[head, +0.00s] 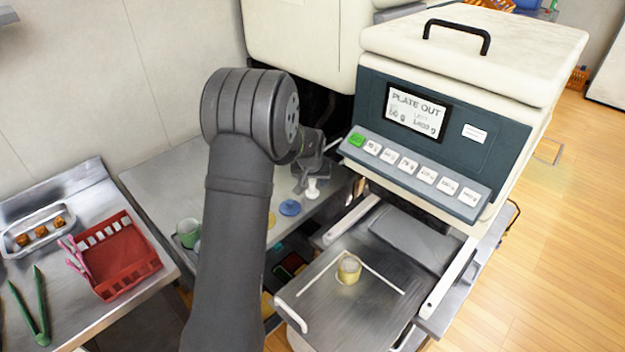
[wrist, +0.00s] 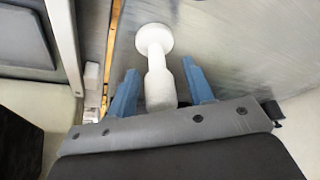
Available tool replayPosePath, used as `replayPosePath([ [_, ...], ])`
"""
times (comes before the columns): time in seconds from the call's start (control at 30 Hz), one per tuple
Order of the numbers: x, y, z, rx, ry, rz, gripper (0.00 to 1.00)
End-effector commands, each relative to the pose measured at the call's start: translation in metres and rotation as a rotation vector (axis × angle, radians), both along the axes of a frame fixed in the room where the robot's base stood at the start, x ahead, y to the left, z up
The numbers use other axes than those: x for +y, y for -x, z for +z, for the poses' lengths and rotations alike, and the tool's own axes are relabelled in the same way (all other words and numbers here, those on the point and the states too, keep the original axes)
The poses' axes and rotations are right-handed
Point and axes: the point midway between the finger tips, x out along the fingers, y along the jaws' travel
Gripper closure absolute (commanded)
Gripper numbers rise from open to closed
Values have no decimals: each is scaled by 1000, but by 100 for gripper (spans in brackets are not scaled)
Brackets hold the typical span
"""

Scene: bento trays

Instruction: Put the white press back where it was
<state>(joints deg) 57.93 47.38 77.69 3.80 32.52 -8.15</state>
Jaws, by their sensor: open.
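The white press (head: 312,188) stands on the steel counter, close beside the machine. In the wrist view the white press (wrist: 156,65) shows its round disc end at the top and a thicker handle toward me. My gripper (wrist: 158,88) is open, with one blue finger on each side of the press handle. A gap shows between the handle and each finger. In the head view my gripper (head: 314,170) is just above the press, and its fingers are hard to make out.
A blue disc (head: 289,208) and a green cup (head: 188,232) are on the same counter (head: 165,180). The white machine (head: 440,130) stands to the right, with a yellowish cup (head: 349,268) on its tray. A red basket (head: 118,262) and green tongs (head: 38,310) lie at left.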

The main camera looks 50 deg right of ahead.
Motion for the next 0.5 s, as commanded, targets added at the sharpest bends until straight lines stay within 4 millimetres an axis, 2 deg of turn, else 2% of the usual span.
replayPosePath([
  [0.17, 3, 2, 13, -1, 2, 0, 53],
  [0.5, 22, 17, 72, -2, 3, 0, 53],
])
